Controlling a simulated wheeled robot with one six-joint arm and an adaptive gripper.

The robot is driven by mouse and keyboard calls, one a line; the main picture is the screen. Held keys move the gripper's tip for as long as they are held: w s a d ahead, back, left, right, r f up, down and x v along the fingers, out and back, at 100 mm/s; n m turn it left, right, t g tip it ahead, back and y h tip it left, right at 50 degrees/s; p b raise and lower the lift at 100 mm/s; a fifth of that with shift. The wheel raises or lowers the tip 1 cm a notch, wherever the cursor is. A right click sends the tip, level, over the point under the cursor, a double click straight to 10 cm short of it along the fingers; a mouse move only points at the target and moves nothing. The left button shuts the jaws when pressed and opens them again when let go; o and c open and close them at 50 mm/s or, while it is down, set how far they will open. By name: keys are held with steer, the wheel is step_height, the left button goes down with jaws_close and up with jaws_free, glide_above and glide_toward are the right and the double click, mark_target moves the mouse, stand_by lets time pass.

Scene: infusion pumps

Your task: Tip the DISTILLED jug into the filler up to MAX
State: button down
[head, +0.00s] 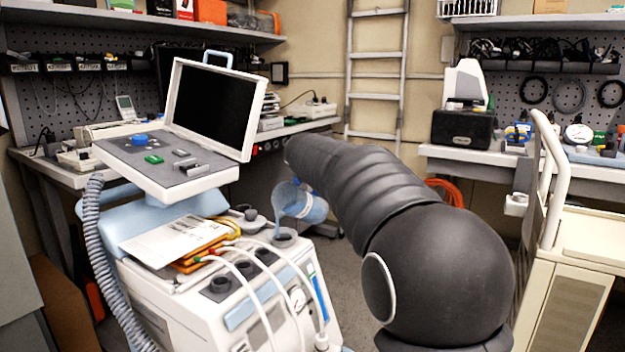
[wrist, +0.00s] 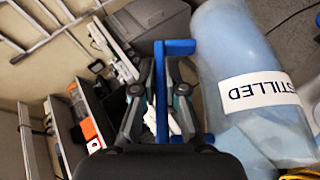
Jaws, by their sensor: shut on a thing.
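The DISTILLED jug (head: 303,205) is translucent with blue liquid and is tilted, its mouth to the left and down. A blue stream appears to run from its mouth toward the dark round filler (head: 284,236) on the white machine's top. In the wrist view the jug (wrist: 245,80) fills the right side, its label reading "STILLED" upside down. My gripper (wrist: 160,75) is shut on the jug's blue handle (wrist: 162,100). In the head view my arm hides the gripper. A blue upright strip (head: 319,292) shows on the machine's front; no MAX mark is readable.
The white machine (head: 250,320) carries hoses, papers (head: 165,240) and several dark ports left of the filler. An open screen unit (head: 215,105) stands above it. A cream cart (head: 575,260) is at right. Grey floor shows between them.

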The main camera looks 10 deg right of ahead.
steer(key=shift+s+a+r+t+h+b, duration=0.25)
steer(key=shift+r+b, duration=0.2)
steer(key=shift+b, duration=0.75)
steer(key=shift+s+a+r+t+h+b, duration=0.15)
steer(key=shift+r+t+b, duration=0.25)
steer(key=shift+b, duration=0.8)
stand_by(1.0)
